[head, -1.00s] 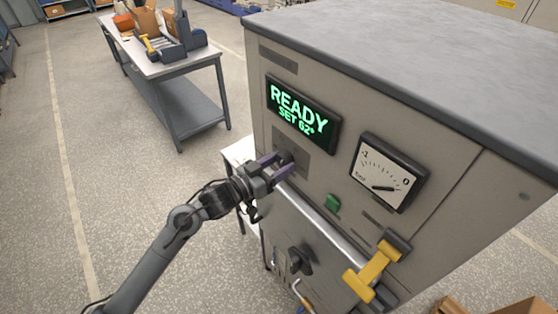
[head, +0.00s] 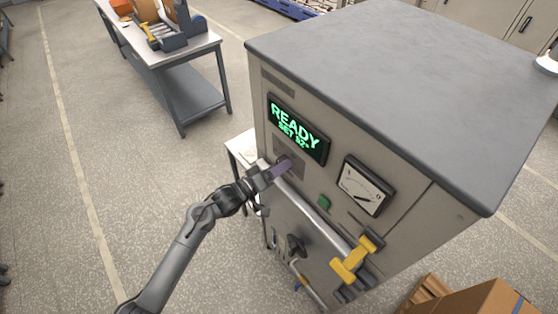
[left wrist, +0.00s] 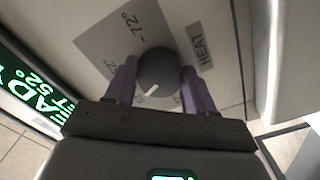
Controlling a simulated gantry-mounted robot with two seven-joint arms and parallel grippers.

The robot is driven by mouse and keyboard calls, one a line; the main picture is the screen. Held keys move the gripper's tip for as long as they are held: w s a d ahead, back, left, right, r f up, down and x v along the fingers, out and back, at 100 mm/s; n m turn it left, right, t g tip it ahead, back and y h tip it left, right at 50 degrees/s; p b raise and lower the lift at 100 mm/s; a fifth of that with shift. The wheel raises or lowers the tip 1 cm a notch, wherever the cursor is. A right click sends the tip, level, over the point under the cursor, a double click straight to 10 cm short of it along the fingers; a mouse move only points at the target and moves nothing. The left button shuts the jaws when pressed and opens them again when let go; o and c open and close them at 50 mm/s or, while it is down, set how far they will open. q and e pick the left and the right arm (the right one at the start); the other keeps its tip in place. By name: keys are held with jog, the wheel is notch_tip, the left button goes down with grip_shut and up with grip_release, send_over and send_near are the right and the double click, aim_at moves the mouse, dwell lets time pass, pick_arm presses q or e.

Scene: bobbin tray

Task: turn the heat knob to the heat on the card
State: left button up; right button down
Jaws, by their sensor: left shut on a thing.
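My left gripper (head: 278,168) is shut on the dark round heat knob (left wrist: 158,70), with one purple finger on each side of it. A white pointer line on the knob points toward the lower left in the left wrist view. A grey dial plate (left wrist: 118,48) shows "-72°" and part of another mark; the other marks are hidden by the fingers. A "HEAT" label (left wrist: 200,45) is beside the knob. The display (head: 297,129) shows green "READY" and "SET 52°". No card can be made out. My right gripper is out of view.
The grey cabinet (head: 390,75) carries a gauge (head: 364,187), a green button (head: 324,202), a long metal bar, a yellow handle (head: 352,262) and a lower black knob (head: 296,246). A bench (head: 165,66) stands behind left. Cardboard boxes (head: 490,300) lie lower right.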

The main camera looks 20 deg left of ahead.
pick_arm(q)
jog(key=shift+r+n+p, duration=0.15)
jog(key=shift+n+p, duration=0.4)
jog(key=shift+n, duration=0.15)
jog(key=o, duration=1)
jog(key=shift+b+v, duration=0.9)
jog(key=shift+v, duration=4.5)
